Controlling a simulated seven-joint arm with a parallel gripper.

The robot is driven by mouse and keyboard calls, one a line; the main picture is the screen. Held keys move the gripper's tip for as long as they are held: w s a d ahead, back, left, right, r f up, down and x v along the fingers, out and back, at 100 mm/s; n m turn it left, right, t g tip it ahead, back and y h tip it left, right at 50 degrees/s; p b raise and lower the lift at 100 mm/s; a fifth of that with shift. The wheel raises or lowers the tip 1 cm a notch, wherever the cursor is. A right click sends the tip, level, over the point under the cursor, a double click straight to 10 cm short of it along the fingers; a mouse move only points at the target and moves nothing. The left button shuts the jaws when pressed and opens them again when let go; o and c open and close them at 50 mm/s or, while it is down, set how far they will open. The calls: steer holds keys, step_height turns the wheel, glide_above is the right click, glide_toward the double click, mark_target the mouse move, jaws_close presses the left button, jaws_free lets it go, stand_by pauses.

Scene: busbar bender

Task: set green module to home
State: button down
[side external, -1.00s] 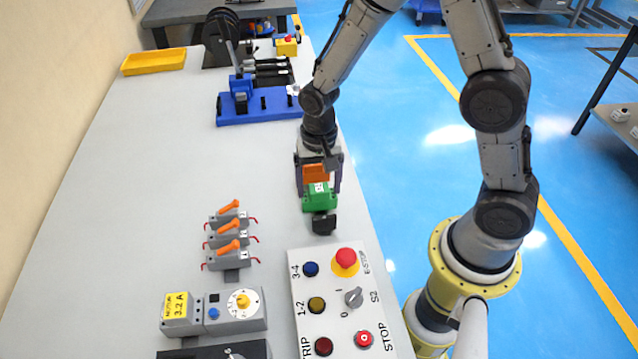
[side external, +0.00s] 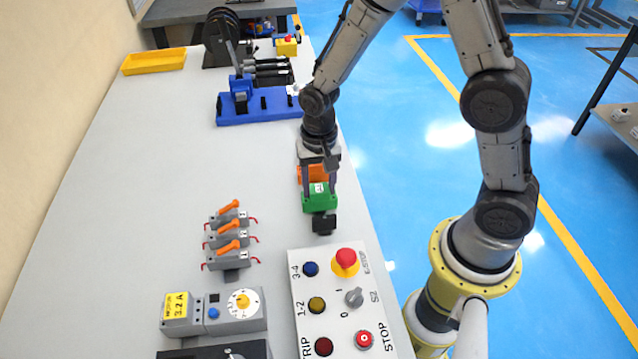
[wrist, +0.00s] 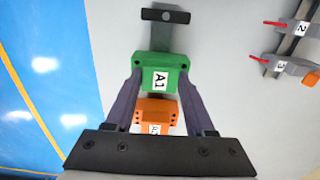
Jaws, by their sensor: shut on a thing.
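The green module (side external: 319,199), labelled A1 in the wrist view (wrist: 160,76), sits in a row with an orange module (side external: 313,174) behind it in the side view. A dark end piece (side external: 324,222) stands at its near end, and it also shows in the wrist view (wrist: 165,15). My gripper (side external: 319,187) points down over the row. In the wrist view, its two fingers (wrist: 160,80) are closed on both sides of the green module. The orange module (wrist: 155,113) lies between the fingers' bases in that view, partly hidden by the gripper body.
A control panel (side external: 340,300) with buttons and a red emergency stop is in front. Several grey blocks with orange levers (side external: 230,240) stand to the left. A blue fixture (side external: 255,107) and a yellow tray (side external: 153,61) are farther back. The left tabletop is clear.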

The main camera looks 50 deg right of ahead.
mark_target(323, 201)
steer(key=s+a, duration=0.3)
steer(key=shift+s+a, duration=0.2)
steer(key=shift+c, duration=1.3)
jaws_free()
step_height(323, 201, up, 14)
steer(key=shift+d, duration=0.1)
